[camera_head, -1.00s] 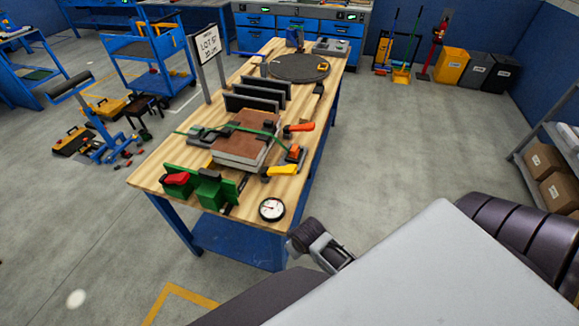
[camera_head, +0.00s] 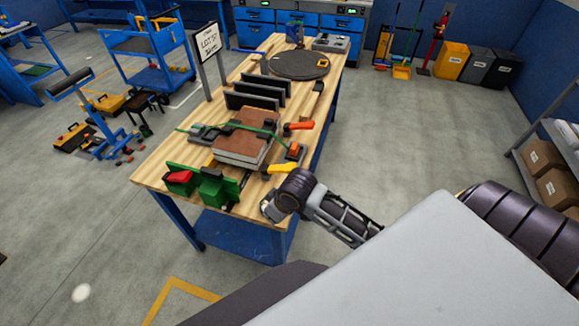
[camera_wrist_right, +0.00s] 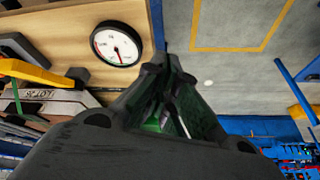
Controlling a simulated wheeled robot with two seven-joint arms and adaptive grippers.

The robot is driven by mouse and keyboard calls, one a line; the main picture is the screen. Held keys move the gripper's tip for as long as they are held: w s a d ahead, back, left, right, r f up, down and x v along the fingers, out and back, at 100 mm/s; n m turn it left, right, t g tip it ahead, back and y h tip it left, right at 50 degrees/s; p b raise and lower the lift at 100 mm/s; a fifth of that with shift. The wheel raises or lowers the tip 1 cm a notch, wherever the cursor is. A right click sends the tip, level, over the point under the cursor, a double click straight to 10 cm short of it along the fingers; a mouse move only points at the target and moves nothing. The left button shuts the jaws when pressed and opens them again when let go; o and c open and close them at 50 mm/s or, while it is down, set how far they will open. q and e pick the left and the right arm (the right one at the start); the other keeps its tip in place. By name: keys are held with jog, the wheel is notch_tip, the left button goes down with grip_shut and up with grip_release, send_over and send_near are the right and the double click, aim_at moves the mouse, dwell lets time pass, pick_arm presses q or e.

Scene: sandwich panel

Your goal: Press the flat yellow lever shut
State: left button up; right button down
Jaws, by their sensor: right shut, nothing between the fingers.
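The flat yellow lever (camera_head: 284,168) sits at the near right part of the wooden bench, beside the clamped brown-topped stack. It also shows at the left edge of the right wrist view (camera_wrist_right: 32,72), over a grey metal body with lettering. How far it stands up from that body I cannot tell. My right gripper (camera_head: 267,209) is at the bench's near right corner, in front of the lever and apart from it. Its fingers also show in the right wrist view (camera_wrist_right: 166,66), shut and empty. My left gripper is not in view.
A round dial gauge (camera_wrist_right: 117,44) lies on the bench close to my right fingers; the head view hides it. Green blocks with a red part (camera_head: 180,178) stand at the near left. The brown-topped stack (camera_head: 243,140) has orange-handled clamps (camera_head: 298,126) beside it.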

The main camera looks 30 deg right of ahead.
jog(key=w, duration=0.2)
jog(key=m+g+h, duration=0.1)
jog(key=m+h, duration=0.1)
jog(key=m, duration=0.1)
send_near(290, 167)
jog(key=shift+w+d+r, duration=0.1)
jog(key=shift+w+d, duration=0.05)
jog(key=shift+d, duration=0.05)
dwell(0.5)
dwell(0.4)
jog(key=shift+x, duration=1.25)
jog(key=shift+b+x, duration=0.8)
jog(key=shift+x, duration=0.4)
jog(key=shift+b+x, duration=1)
jog(key=shift+b, duration=0.35)
jog(key=shift+a, duration=0.1)
